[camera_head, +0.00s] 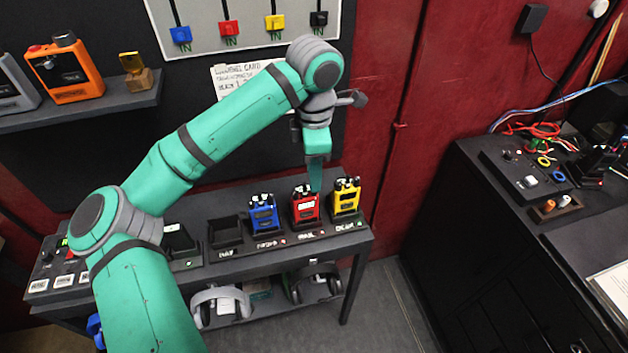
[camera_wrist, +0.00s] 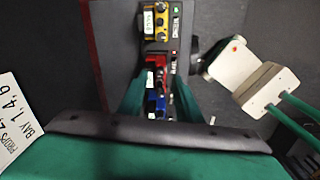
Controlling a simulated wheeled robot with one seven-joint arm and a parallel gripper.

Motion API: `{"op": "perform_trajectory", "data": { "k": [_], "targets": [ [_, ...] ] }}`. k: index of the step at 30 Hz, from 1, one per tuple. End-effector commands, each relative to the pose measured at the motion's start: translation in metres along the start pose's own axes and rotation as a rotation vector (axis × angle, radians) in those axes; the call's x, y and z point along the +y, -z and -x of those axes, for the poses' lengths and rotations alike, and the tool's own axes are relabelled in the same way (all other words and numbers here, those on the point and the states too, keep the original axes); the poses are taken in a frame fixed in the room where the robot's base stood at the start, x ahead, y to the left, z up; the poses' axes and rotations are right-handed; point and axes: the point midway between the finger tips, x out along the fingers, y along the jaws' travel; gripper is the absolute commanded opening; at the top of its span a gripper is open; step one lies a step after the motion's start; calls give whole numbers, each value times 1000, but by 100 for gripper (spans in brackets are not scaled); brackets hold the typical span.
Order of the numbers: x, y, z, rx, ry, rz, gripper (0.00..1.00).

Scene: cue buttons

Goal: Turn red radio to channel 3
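The red radio (camera_head: 305,208) sits upright in a dock on the dark shelf, between the blue radio (camera_head: 264,216) and the yellow radio (camera_head: 346,197). My gripper (camera_head: 316,186) points down just above and behind the top of the red radio in the head view. In the wrist view, the two green fingers of my gripper (camera_wrist: 158,88) are apart, with the red radio (camera_wrist: 156,66) and blue radio (camera_wrist: 155,102) showing in the gap between them. The gripper looks open and empty. I cannot tell whether a finger touches the red radio. Its channel setting is too small to read.
An empty dock (camera_head: 226,233) stands left of the blue radio. Headphones (camera_head: 222,304) hang below the shelf (camera_head: 290,252). A card (camera_head: 238,78) is on the wall behind my arm. A black cabinet (camera_head: 480,250) stands at the right, with floor between.

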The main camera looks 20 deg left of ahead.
Motion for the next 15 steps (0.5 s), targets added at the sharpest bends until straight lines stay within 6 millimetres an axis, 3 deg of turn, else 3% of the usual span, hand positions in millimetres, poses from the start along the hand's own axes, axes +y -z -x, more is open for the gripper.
{"op": "perform_trajectory", "data": {
  "k": [6, 15],
  "targets": [
    [0, 0, 42, 2, -2, 0, 31],
    [0, 0, 67, 1, -1, -1, 31]
  ]
}}
